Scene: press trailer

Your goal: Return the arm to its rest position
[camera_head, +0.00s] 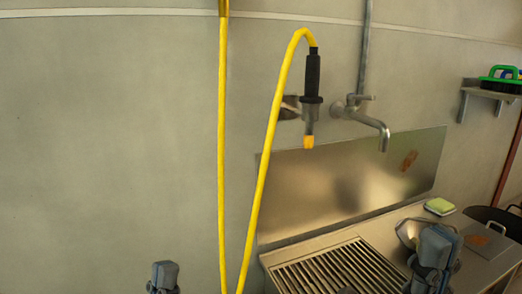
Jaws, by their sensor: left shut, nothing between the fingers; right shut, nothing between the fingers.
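My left gripper (164,277) shows at the bottom edge, left of the yellow hose. Its closed dark tip points up, it is shut and empty, and the rest of its arm is below the picture. My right gripper (437,246) is at the lower right, in front of the metal counter. It is also shut and empty, and it hides part of the counter and a metal bowl (409,232) behind it. Both grippers appear clear of the hose.
A yellow hose (222,130) hangs by the wall, looping up to a black spray nozzle (312,78). A wall tap (372,122) is above the slatted drain (340,268). A green-topped sponge (440,206) lies on the counter. A shelf (488,93) is at right. The left wall area is clear.

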